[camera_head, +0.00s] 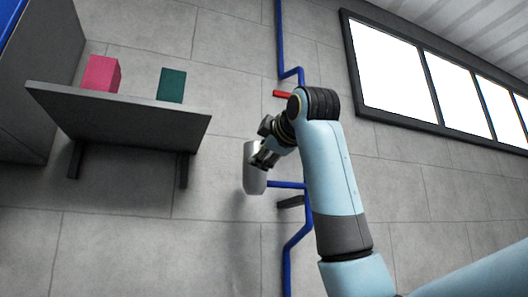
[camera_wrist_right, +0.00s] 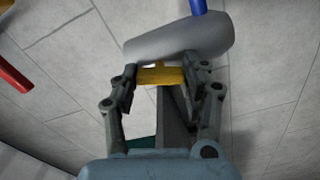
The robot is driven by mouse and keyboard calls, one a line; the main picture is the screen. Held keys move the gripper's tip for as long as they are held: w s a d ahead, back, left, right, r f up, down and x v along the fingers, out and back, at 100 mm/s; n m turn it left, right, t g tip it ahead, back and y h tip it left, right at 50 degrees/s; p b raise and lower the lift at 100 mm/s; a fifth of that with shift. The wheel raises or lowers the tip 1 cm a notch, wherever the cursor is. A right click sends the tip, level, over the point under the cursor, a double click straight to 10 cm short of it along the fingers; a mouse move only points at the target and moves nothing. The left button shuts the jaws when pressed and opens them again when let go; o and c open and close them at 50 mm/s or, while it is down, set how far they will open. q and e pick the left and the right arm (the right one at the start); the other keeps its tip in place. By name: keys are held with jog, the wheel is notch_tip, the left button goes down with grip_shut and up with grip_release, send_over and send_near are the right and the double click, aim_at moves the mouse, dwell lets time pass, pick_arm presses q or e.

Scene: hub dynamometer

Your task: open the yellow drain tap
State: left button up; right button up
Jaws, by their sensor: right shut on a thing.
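The yellow drain tap (camera_wrist_right: 161,76) shows in the right wrist view, at the side of a grey rounded cylinder (camera_wrist_right: 180,38). My right gripper (camera_wrist_right: 160,82) is shut on the tap, with its fingers on either side of it. In the head view the grey cylinder (camera_head: 253,168) is on the blue pipe by the wall, and my right gripper (camera_head: 262,160) is at its side. The tap is hidden there behind the gripper. My left gripper is not in view.
The blue pipe (camera_head: 297,235) runs up the wall, with a red handle (camera_head: 283,94) above the cylinder. A grey shelf (camera_head: 125,115) at the left bears a pink box (camera_head: 101,73) and a green box (camera_head: 171,86). A window (camera_head: 400,75) is at the upper right.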

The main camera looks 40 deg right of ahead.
jog(key=shift+n, duration=1.1)
jog(key=o, duration=1.2)
jog(key=shift+c, duration=0.2)
jog(key=shift+s, duration=0.1)
jog(key=v, duration=1.2)
jog(key=shift+f, duration=0.15)
